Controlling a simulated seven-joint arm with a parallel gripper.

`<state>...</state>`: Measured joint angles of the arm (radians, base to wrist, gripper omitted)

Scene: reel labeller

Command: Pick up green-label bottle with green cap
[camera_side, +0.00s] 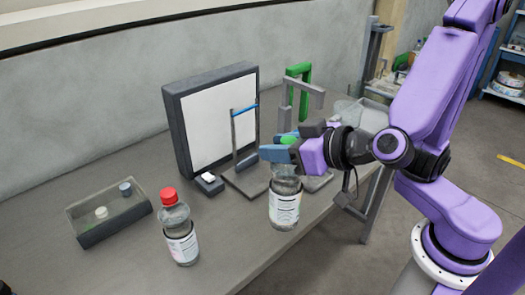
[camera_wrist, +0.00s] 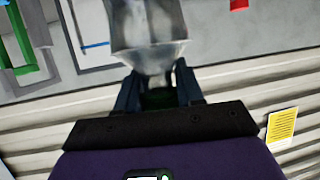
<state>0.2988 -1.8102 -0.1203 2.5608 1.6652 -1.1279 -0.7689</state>
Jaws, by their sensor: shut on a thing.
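The green-cap bottle (camera_side: 285,206) is clear, with a white label whose accent colour is too small to tell. It is upright at the table's front edge in the side view. My gripper (camera_side: 279,150) is shut on its green cap (camera_side: 288,140), with the blue fingers at the top of the bottle. In the wrist view the clear bottle (camera_wrist: 148,32) extends up from between my fingers (camera_wrist: 158,92), and the cap between them looks dark. I cannot tell whether the bottle's base touches the table.
A red-capped bottle (camera_side: 179,232) stands to the left. A tray (camera_side: 108,214) with small caps lies farther left. A framed white panel (camera_side: 212,118), a small stand with a blue bar (camera_side: 244,109) and a green-and-grey frame (camera_side: 300,72) stand behind. The table (camera_side: 233,240) is bare between the bottles.

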